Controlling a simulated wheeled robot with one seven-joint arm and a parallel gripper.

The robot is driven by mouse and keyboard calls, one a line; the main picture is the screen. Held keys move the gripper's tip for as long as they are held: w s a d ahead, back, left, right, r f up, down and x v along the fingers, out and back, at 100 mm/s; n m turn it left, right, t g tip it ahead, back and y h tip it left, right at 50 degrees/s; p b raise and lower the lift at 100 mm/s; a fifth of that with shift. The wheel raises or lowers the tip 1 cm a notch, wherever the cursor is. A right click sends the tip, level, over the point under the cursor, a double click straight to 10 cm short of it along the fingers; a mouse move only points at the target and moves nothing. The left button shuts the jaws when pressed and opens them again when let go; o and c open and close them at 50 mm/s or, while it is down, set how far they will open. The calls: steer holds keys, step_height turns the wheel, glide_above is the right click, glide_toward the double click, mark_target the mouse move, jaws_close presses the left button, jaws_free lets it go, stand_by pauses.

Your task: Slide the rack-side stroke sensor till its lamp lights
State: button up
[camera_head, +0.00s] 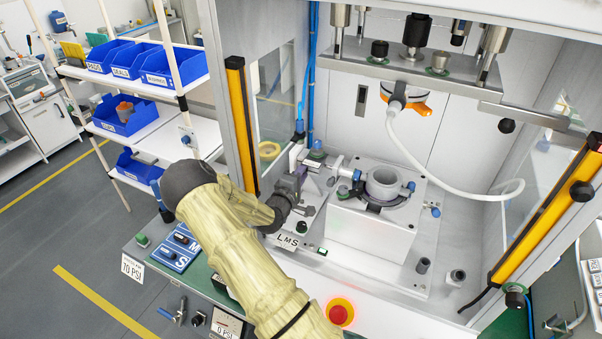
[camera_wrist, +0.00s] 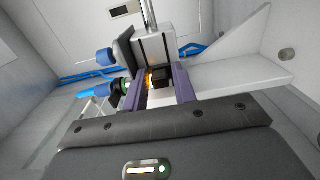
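In the wrist view, a small black block, seemingly the stroke sensor (camera_wrist: 163,76), sits between the purple fingers of my gripper (camera_wrist: 161,88). An orange glow shows at its left side, beside the left finger. The block is close to both fingers; I cannot tell whether they press on it. In the head view, my gripper (camera_head: 292,184) is at the left end of the small cylinder assembly beside the white block. The sensor is too small and hidden to make out there. A second sensor cannot be told apart.
A grey ring part (camera_head: 383,183) sits on the white block (camera_head: 370,232) right of my gripper. Yellow light-curtain posts stand left (camera_head: 241,125) and right (camera_head: 545,220). A tool plate (camera_head: 420,75) hangs above. Blue bins (camera_head: 128,114) fill the rack at left.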

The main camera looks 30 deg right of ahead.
jaws_close()
steer(key=shift+w, duration=0.15)
stand_by(0.5)
steer(key=shift+o, duration=1.7)
jaws_free()
steer(key=shift+r, duration=0.1)
